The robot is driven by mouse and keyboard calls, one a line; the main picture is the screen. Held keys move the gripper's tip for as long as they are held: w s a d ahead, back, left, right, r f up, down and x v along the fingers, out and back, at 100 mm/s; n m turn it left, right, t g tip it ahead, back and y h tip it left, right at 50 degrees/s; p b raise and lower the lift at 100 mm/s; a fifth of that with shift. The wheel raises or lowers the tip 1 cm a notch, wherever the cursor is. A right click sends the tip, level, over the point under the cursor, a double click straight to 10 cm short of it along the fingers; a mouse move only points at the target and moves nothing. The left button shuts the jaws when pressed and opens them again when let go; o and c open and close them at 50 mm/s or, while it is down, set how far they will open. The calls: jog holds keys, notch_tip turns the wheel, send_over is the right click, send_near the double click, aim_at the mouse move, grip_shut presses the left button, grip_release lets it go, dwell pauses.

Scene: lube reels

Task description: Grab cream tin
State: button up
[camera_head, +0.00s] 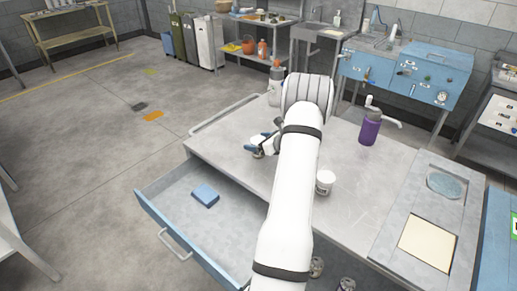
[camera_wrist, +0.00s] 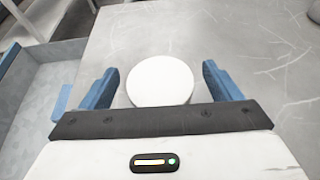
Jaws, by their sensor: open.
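The cream tin (camera_wrist: 160,80) shows in the wrist view as a round white lid seen from above. It stands on the grey worktop between the two blue fingers of my gripper (camera_wrist: 160,84), with a gap visible on each side. In the head view my gripper (camera_head: 262,145) is low over the worktop near the drawer side, partly covered by my own arm. I cannot make out the tin between the fingers there. A small white tub (camera_head: 325,184) stands on the worktop to the right of my arm; I cannot tell whether it is the same tin.
An open drawer (camera_head: 165,212) with a blue block (camera_head: 205,195) juts out at the worktop's left. A purple pump bottle (camera_head: 370,128) stands at the back right, and a white bottle (camera_head: 274,90) stands behind my wrist. The worktop (camera_head: 350,210) around the white tub is clear.

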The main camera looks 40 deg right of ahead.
jog(key=c, duration=1.2)
jog(key=shift+o, duration=0.2)
